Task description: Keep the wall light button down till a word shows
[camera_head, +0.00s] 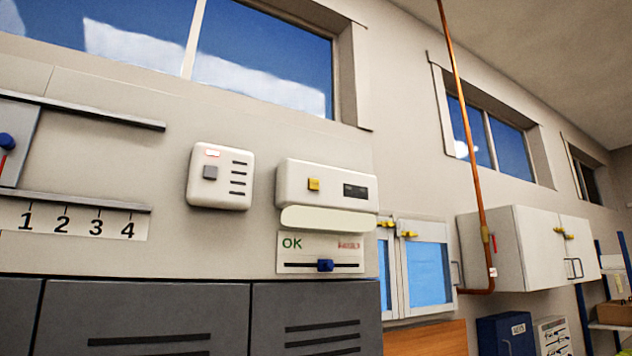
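Marks on the display are too small to read. A pale rounded bar (328,219), perhaps a light, sits right below this box. I cannot tell from the picture alone which button is the wall light's. Neither of my grippers is in view, and nothing touches either button.
Below the bar, a panel marked OK (293,243) has a blue slider (325,265). A strip numbered 1 to 4 (75,221) is at the left. Grey lockers (150,310) stand underneath. White cabinets (510,245) and a copper pipe (465,110) are at the right.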

